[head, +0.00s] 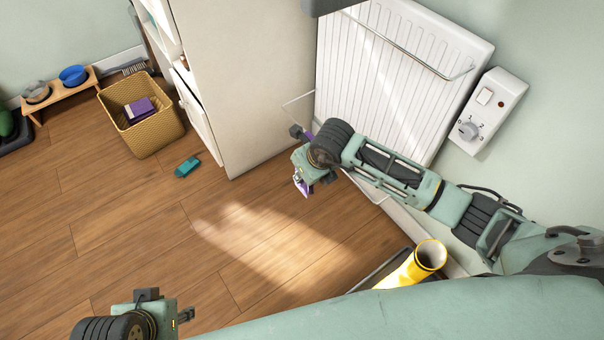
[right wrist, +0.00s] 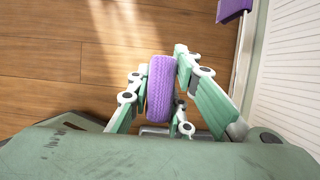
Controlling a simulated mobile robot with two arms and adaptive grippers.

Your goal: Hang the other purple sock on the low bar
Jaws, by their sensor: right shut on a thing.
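My right gripper (head: 303,180) is shut on a purple sock (right wrist: 161,90), low in front of the white radiator (head: 385,75). In the right wrist view the ribbed sock sits between the two fingers (right wrist: 160,100); in the head view only its purple tip (head: 302,188) shows. Another purple piece (right wrist: 232,9), seemingly the other sock, is beside the radiator at top right of the wrist view. The low bar (head: 297,98) juts from the radiator and is mostly hidden by my arm. My left gripper (head: 185,315) is at the lower left, its jaw opening unclear.
A pale cabinet (head: 245,80) stands left of the radiator. A wicker basket (head: 155,132) holds a purple item (head: 139,110). A teal object (head: 187,167) lies on the floor. A yellow tube (head: 415,265) stands near my base. An upper bar (head: 410,50) crosses the radiator. The middle floor is clear.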

